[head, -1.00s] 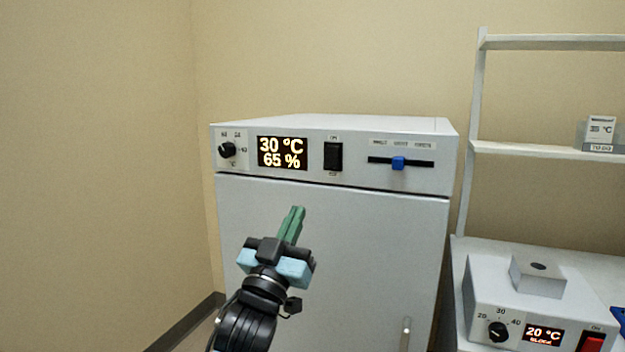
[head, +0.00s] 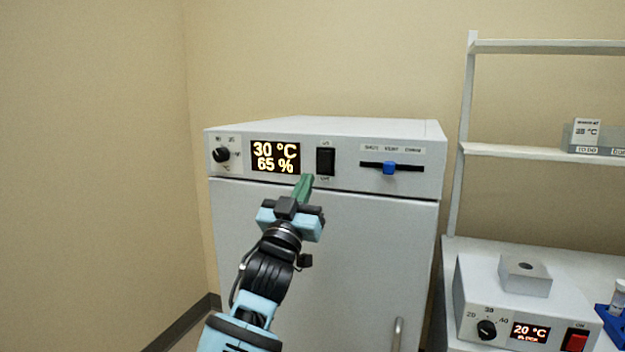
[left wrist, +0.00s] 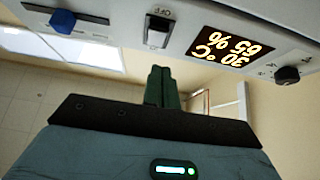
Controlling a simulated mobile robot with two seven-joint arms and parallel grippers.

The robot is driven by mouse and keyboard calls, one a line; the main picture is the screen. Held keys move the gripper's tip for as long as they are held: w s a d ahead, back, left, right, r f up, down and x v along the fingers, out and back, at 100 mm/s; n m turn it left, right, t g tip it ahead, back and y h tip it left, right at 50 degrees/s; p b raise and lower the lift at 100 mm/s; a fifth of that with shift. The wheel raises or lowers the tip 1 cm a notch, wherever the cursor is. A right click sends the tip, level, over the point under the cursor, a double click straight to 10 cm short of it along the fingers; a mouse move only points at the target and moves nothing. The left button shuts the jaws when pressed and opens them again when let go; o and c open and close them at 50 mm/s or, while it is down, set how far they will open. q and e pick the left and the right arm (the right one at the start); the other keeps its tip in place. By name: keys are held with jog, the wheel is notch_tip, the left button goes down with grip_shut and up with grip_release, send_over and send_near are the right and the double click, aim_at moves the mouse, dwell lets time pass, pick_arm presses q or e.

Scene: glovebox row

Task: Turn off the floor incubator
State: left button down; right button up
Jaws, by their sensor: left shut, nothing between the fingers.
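The floor incubator (head: 310,230) is a large white cabinet against the back wall. Its display (head: 275,158) is lit and reads 30 °C and 65 %. Right of the display is a black rocker switch (head: 325,161), which also shows in the left wrist view (left wrist: 157,33) near its OFF label. My left gripper (head: 304,184) has green fingers, shut and empty, just below and slightly left of the switch in the head view. In the left wrist view its fingers (left wrist: 161,78) point toward the panel, below the switch in the picture; contact is not visible. My right gripper is not in view.
The panel also has a black dial (head: 221,155) and a blue slider (head: 389,168). At the right, a bench holds a smaller device (head: 520,310) with a 20 °C display and red switch. A white shelf (head: 540,150) stands above it.

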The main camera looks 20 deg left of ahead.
aim_at(319, 166)
pick_arm(q)
jog(key=w, duration=0.4)
jog(key=shift+w+d+f, duration=0.1)
jog(key=shift+w, duration=0.25)
